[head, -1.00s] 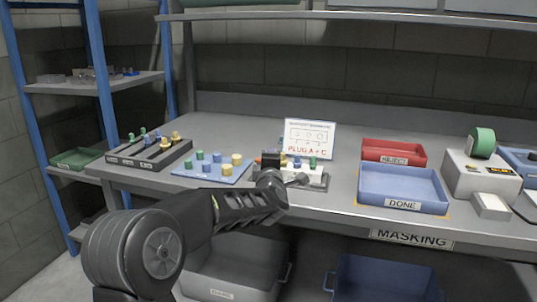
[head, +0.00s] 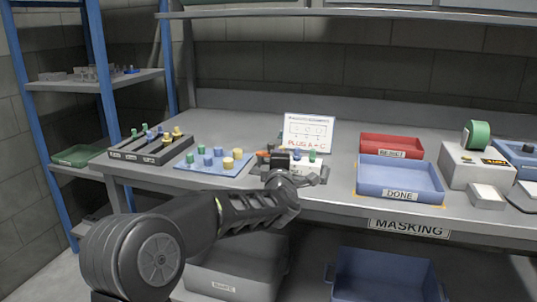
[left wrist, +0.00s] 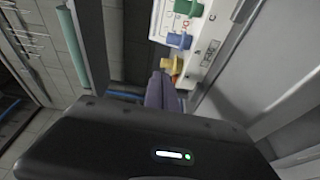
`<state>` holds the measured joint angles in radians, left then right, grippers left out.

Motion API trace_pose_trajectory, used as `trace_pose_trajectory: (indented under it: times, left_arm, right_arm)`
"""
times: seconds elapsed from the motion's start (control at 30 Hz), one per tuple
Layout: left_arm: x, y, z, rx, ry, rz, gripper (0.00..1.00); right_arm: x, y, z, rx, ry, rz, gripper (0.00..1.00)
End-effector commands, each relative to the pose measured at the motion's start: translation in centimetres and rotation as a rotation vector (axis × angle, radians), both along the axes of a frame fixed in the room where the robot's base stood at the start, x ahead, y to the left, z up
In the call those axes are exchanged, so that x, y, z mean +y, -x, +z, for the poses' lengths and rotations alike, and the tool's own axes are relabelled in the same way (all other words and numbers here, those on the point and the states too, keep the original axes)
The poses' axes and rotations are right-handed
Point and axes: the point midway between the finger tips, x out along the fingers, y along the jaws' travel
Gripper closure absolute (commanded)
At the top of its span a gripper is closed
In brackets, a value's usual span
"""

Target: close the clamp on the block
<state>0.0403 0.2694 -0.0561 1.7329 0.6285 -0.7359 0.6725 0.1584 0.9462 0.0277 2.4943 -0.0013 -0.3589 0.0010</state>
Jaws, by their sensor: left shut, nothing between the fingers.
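The pale block (head: 301,168) sits on the bench in front of the instruction card, partly hidden behind my left gripper. Blue and green plugs stand in its top. A dark clamp (head: 279,158) with an orange handle (head: 262,153) is at the block's left end; I cannot tell whether it is closed. My left gripper (head: 318,177) is in front of the block, shut and empty. In the left wrist view, the block (left wrist: 207,47) shows green, blue and yellow plugs, with my shut fingers (left wrist: 163,88) close to the yellow plug. Contact is unclear.
The card (head: 308,131) reads "PLUG A + C". A blue mat (head: 190,168) with several plugs and a dark sorting rack (head: 125,153) are left. A blue DONE tray (head: 400,181), a red REJECT tray (head: 391,146) and a tape dispenser (head: 478,168) are right.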

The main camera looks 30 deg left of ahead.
Motion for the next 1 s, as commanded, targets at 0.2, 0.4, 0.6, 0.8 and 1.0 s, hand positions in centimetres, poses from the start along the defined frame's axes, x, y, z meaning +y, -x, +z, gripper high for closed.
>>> trace_pose_trajectory:
  times: [0.2, 0.4, 0.6, 0.8, 1.0]
  left_arm:
    - [-3.9, -0.7, 0.1, -0.001, -0.001, -0.001, 1.00]
    - [-5.2, -0.9, 0.0, -0.001, -0.001, 0.003, 1.00]
    - [-5.3, -0.9, 0.0, -0.001, -0.001, 0.004, 1.00]
    - [-5.3, -0.8, 0.0, -0.001, -0.001, 0.004, 1.00]
    - [-5.2, -0.9, 0.0, -0.001, -0.001, 0.004, 1.00]
  right_arm:
    - [0.0, 0.1, 0.6, 0.001, 0.000, 0.001, 0.64]
    - [0.0, 0.1, 0.7, 0.001, 0.000, 0.001, 0.64]
    - [0.0, 0.1, 0.7, 0.001, 0.000, 0.001, 0.64]
    - [0.0, 0.1, 0.7, 0.001, 0.000, 0.001, 0.64]
    - [0.0, 0.1, 0.7, 0.001, 0.000, 0.001, 0.64]
